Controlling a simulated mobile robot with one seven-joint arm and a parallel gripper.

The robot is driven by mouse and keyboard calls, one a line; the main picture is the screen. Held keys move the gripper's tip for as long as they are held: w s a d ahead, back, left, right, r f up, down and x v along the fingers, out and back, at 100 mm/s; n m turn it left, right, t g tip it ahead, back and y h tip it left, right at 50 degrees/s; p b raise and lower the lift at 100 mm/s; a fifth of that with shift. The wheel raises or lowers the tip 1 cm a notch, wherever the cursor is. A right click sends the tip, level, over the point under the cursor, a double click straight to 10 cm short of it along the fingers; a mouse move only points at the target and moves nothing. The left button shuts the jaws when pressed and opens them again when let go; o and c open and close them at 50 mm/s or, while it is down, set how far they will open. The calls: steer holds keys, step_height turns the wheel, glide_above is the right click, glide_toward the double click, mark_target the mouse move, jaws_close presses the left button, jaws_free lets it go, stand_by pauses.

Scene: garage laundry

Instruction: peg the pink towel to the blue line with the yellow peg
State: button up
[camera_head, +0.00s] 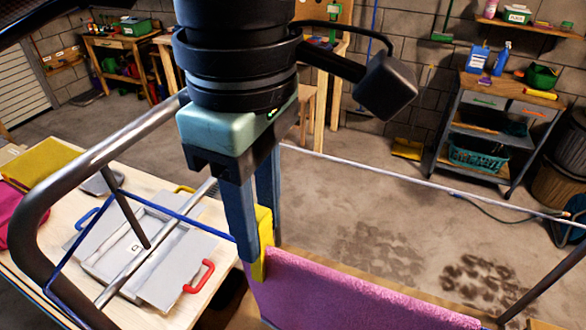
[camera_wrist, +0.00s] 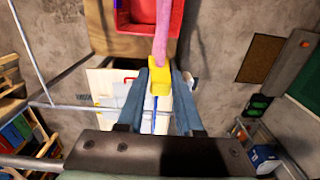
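My gripper (camera_head: 256,240) points down with its two blue fingers on either side of the yellow peg (camera_head: 262,225). In the wrist view the fingertips (camera_wrist: 159,78) close on the sides of the peg (camera_wrist: 160,82). The pink towel (camera_head: 345,292) hangs below and to the right of the peg, with its upper left corner at the peg. In the wrist view it is a narrow pink strip (camera_wrist: 162,35) running into the peg. The blue line (camera_head: 195,221) comes from the left up to the peg. How far the peg's jaws straddle towel and line is hidden.
A grey metal rack bar (camera_head: 70,185) curves at the left, close to my gripper. A wooden table (camera_head: 215,295) holds a pale case with a red handle (camera_head: 199,278). A shelf cart (camera_head: 490,130) stands at the back right. The floor between is mostly clear.

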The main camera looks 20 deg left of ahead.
steer(key=o, duration=0.3)
steer(key=shift+o, duration=0.2)
steer(key=shift+r, duration=0.1)
